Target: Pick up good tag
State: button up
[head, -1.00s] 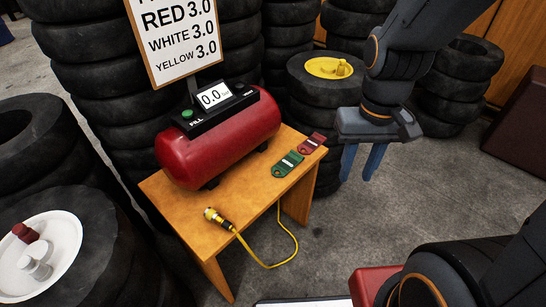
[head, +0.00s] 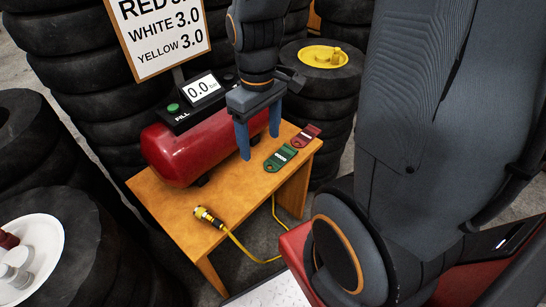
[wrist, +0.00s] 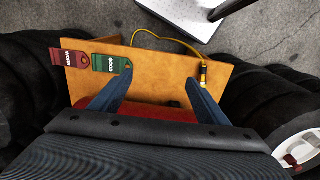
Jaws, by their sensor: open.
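The good tag is the green tag (head: 280,157), lying flat on the wooden table near its right edge. In the wrist view the green tag (wrist: 112,64) reads "GOOD" and sits left of my fingertips, at the table's far edge. A red tag (head: 306,135) lies beside it; in the wrist view this red tag (wrist: 73,61) is further left. My gripper (head: 258,144) points down over the table, left of the green tag, in front of the red tank. Its two blue fingers (wrist: 161,82) are spread apart with nothing between them.
The red tank (head: 180,153) with a gauge display (head: 201,88) stands on the table (head: 165,205). A yellow hose with a brass nozzle (head: 208,216) lies at the front. Tyre stacks (head: 100,70) crowd the back and left. A sign (head: 157,35) stands behind.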

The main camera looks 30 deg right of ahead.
jog(key=w+d+f+n+b, duration=0.2)
jog(key=w+d+f+n, duration=0.45)
jog(key=n, duration=0.25)
jog(key=n+b, duration=0.3)
jog(key=n, duration=0.6)
send_over(280, 157)
notch_tip(280, 157, down, 8)
notch_tip(280, 157, down, 8)
jog(key=shift+s+r, duration=0.1)
jog(key=shift+r, duration=0.05)
jog(key=c, duration=1.1)
